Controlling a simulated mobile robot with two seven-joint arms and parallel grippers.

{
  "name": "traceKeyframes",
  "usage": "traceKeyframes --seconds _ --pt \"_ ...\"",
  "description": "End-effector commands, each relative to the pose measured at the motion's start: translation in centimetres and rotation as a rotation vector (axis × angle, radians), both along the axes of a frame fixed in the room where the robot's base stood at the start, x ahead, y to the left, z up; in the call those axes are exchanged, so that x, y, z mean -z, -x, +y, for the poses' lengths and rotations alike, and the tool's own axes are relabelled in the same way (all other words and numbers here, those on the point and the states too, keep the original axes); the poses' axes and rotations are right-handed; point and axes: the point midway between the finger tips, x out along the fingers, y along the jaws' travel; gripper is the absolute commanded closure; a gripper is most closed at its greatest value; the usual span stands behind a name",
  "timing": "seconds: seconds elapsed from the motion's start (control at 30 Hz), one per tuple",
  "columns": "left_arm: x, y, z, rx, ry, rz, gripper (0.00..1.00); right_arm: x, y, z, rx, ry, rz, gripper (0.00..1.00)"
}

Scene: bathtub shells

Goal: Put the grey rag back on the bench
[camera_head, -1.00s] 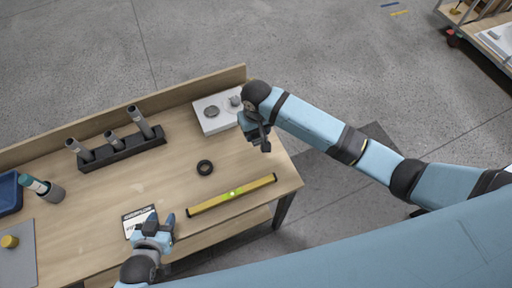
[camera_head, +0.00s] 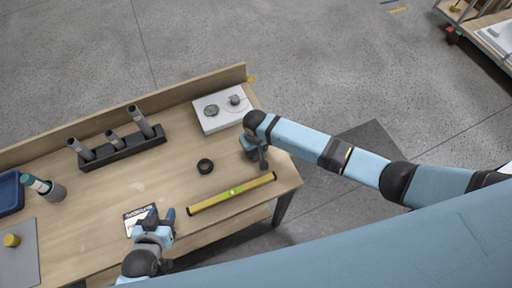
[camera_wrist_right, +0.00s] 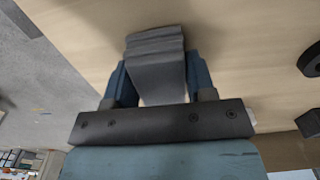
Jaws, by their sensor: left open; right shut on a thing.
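The grey rag (camera_wrist_right: 156,62) is a folded strip of dark cloth in the right wrist view. My right gripper (camera_wrist_right: 158,78) is shut on it. In the head view my right gripper (camera_head: 260,157) is over the right end of the wooden bench (camera_head: 110,200); the rag is hard to make out there. In the wrist view the rag is in front of the bench top, and I cannot tell whether it touches it. My left gripper (camera_head: 160,220) is open and empty over the front of the bench, by a printed card (camera_head: 136,216).
A yellow spirit level (camera_head: 230,193) and a black ring (camera_head: 205,166) lie left of my right gripper. A white box (camera_head: 211,121) with round parts is behind it. A black holder with grey tubes (camera_head: 125,151) stands at the back.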

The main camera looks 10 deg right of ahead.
Motion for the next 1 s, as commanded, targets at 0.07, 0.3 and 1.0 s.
traceKeyframes --seconds 0.07,0.3,1.0 --pt "0.1 0.2 0.0 0.000 -0.001 0.003 0.57 0.1 0.0 0.0 0.000 0.000 0.000 0.68" --pt "0.1 0.4 0.1 0.002 -0.002 0.005 0.57 0.2 0.0 0.0 0.000 0.000 0.000 0.24" --pt "0.1 0.0 0.0 0.015 -0.010 -0.011 0.57 -8.1 -0.1 0.0 0.000 -0.002 -0.002 0.24"
